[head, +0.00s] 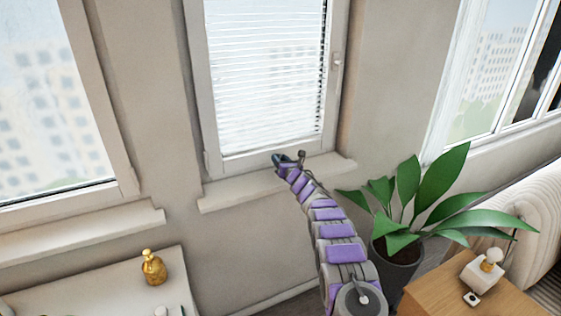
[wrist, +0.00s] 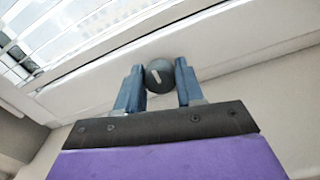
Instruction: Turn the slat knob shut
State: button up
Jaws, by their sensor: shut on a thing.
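The slat knob (wrist: 159,76) is a dark round knob with a pale mark on its face, set on the lower frame of the window. In the wrist view it sits between the two blue fingers of my gripper (wrist: 157,88), which is shut on it. The pale mark is tilted. In the head view my gripper (head: 288,158) is at the bottom of the middle window, and the knob is hidden there. The white slats (head: 265,75) cover the middle window's glass, with thin gaps of light between them.
A window sill (head: 235,192) juts out just below my gripper. A potted plant (head: 400,245) stands to the right of my arm, with leaves reaching toward it. A gold bottle (head: 153,267) stands on a white surface at lower left. A wooden table (head: 450,295) is at lower right.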

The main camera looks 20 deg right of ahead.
jog(key=shift+d, duration=0.1)
jog(key=c, duration=0.3)
